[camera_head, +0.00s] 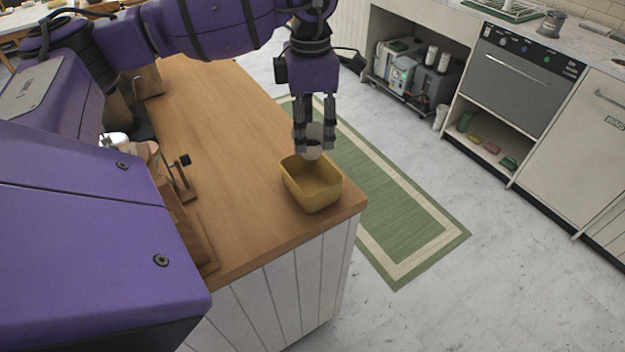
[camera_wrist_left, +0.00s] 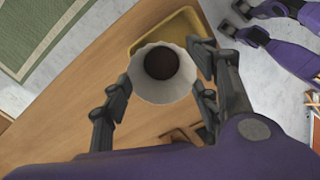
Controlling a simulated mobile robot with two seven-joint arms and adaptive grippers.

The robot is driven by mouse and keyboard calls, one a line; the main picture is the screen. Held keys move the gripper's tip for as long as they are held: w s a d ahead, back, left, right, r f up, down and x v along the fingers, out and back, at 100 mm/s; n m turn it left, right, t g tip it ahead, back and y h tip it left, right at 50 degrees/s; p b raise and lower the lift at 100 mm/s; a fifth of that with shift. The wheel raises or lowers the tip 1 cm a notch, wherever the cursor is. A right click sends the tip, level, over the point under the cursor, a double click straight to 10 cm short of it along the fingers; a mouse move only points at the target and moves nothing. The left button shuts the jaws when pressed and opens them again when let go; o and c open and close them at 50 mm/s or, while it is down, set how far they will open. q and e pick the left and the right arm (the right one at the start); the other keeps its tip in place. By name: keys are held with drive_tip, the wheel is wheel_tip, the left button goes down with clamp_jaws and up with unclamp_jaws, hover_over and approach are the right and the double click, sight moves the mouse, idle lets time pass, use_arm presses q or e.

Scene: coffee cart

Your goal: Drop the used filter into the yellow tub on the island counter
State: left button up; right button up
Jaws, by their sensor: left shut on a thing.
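The used filter (camera_head: 313,148) is a white fluted paper cup with dark grounds inside. My left gripper (camera_head: 314,146) points down and is shut on it, just above and behind the far rim of the yellow tub. The filter also shows between the fingers in the left wrist view (camera_wrist_left: 163,75), with part of the tub behind it. The yellow tub (camera_head: 312,190) stands near the corner of the wooden island counter (camera_head: 225,160) and its visible inside looks empty. My right gripper is not in the head view; in the left wrist view, purple arm parts show at top right.
A wooden stand (camera_head: 180,180) with a dark knob and other items stand at the counter's left. A green rug (camera_head: 400,215) lies on the floor beyond the island. The counter's middle is clear. An oven (camera_head: 522,75) and cabinets stand across the aisle.

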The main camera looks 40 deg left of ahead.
sight(311, 143)
use_arm(q)
wheel_tip(311, 143, down, 4)
drive_tip(key=shift+r+b, duration=0.15)
drive_tip(key=shift+b, duration=0.55)
drive_tip(key=shift+f, duration=0.4)
drive_tip(key=shift+f+b, duration=0.25)
drive_tip(key=shift+b, duration=0.05)
drive_tip(key=o, duration=0.8)
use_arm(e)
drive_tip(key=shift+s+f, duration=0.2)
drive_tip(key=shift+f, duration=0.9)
use_arm(q)
drive_tip(key=shift+r, duration=0.2)
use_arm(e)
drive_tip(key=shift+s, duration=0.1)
use_arm(q)
wheel_tip(311, 143, up, 12)
drive_tip(key=shift+f, duration=0.1)
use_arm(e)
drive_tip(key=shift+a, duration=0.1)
